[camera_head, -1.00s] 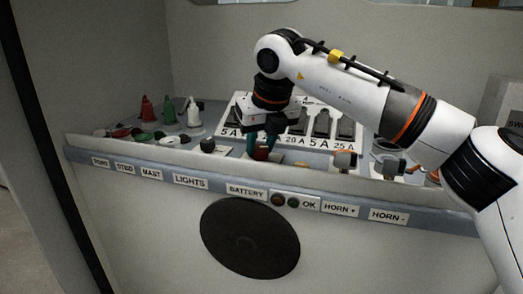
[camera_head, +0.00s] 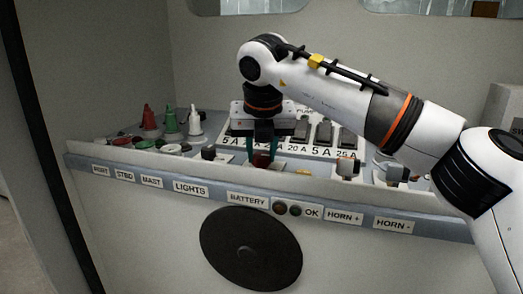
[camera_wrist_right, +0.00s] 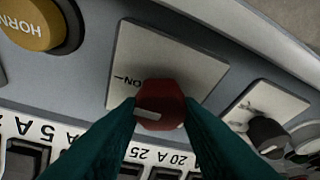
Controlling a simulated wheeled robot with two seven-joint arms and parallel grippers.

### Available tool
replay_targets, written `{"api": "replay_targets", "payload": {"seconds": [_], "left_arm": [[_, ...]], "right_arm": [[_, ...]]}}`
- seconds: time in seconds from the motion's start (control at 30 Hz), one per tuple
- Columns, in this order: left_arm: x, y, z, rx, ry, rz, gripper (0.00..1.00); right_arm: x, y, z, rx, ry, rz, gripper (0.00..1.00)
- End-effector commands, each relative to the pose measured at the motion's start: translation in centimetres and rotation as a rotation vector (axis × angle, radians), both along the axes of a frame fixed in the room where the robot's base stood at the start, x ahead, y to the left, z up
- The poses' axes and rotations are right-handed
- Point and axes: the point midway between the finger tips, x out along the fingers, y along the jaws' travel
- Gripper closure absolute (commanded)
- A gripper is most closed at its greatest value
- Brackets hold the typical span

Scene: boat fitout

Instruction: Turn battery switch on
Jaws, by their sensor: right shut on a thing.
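The battery switch is a red knob (camera_wrist_right: 160,104) on a white plate (camera_wrist_right: 160,62) marked ON in the right wrist view. A pale pointer mark on the knob points to the left in that view, not straight at the word ON. My right gripper (camera_wrist_right: 160,112) has its teal fingers on both sides of the knob, shut on it. In the head view the right gripper (camera_head: 262,152) points down at the knob (camera_head: 261,160) behind the BATTERY label (camera_head: 247,199). The fingers partly hide the knob there. My left gripper is not in view.
A yellow HORN button (camera_wrist_right: 30,22) and a black knob (camera_wrist_right: 267,134) flank the switch plate. A fuse panel (camera_head: 323,152) stands close behind the gripper. Red, green and white cones (camera_head: 170,125) stand at the left. The console's raised front lip (camera_head: 120,160) runs before the switch.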

Motion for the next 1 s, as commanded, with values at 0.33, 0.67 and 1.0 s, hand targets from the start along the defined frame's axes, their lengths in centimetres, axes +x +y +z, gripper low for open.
{"api": "replay_targets", "payload": {"seconds": [0.33, 0.67, 1.0], "left_arm": [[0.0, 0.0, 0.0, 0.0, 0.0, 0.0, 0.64], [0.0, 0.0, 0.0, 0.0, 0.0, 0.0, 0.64], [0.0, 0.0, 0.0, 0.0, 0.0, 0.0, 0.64]], "right_arm": [[0.0, 0.0, 0.0, 0.0, 0.0, -0.001, 0.47], [-0.2, 0.0, 0.6, 0.001, -0.001, 0.0, 0.47], [-2.7, -0.1, 6.7, 0.001, -0.004, 0.0, 0.47]]}}
